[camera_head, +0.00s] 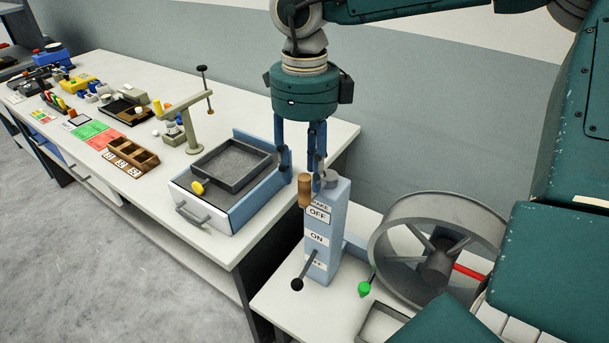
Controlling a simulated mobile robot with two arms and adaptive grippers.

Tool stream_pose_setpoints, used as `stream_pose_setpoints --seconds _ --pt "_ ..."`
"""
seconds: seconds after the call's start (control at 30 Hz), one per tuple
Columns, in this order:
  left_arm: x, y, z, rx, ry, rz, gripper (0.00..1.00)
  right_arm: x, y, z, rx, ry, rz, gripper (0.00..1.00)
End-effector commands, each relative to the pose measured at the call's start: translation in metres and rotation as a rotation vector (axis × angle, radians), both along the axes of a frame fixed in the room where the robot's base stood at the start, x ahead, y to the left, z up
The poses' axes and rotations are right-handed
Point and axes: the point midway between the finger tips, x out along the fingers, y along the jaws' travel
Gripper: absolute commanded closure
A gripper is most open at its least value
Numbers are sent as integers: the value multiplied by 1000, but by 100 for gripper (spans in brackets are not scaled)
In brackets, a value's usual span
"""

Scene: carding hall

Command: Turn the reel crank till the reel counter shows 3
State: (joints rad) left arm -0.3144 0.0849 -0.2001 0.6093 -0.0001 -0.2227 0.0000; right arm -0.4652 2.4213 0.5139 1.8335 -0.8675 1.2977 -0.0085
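The reel (398,222) is a large grey spoked wheel at the right, partly hidden by my own teal body. A blue-grey post (341,215) beside it has OFF and ON labels. A brown wooden handle (305,190), apparently the crank grip, stands upright by the post's top, near a grey round part (327,178). My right gripper (301,172) points down over the post top with its blue fingers apart, close to the handle; contact cannot be told. I see no readable counter number. My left gripper is not in view.
A black-knobbed lever (297,284) sticks out low on the post, and a green-tipped lever (364,289) stands by the reel. Left of the post, a long white table (236,103) carries a blue-sided box with a grey tray (232,167), a stand and small items. Grey floor lies at left.

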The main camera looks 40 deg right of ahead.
Motion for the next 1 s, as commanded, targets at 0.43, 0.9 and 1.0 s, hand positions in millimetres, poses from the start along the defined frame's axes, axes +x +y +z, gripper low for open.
stream_pose_setpoints --seconds 0.43,0.9,1.0 --pt "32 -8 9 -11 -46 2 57 0 0 -32 1 -2 -1 61" --pt "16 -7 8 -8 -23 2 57 0 0 -31 1 -2 -1 100" --pt "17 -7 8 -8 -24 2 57 0 0 -31 2 -2 0 100"
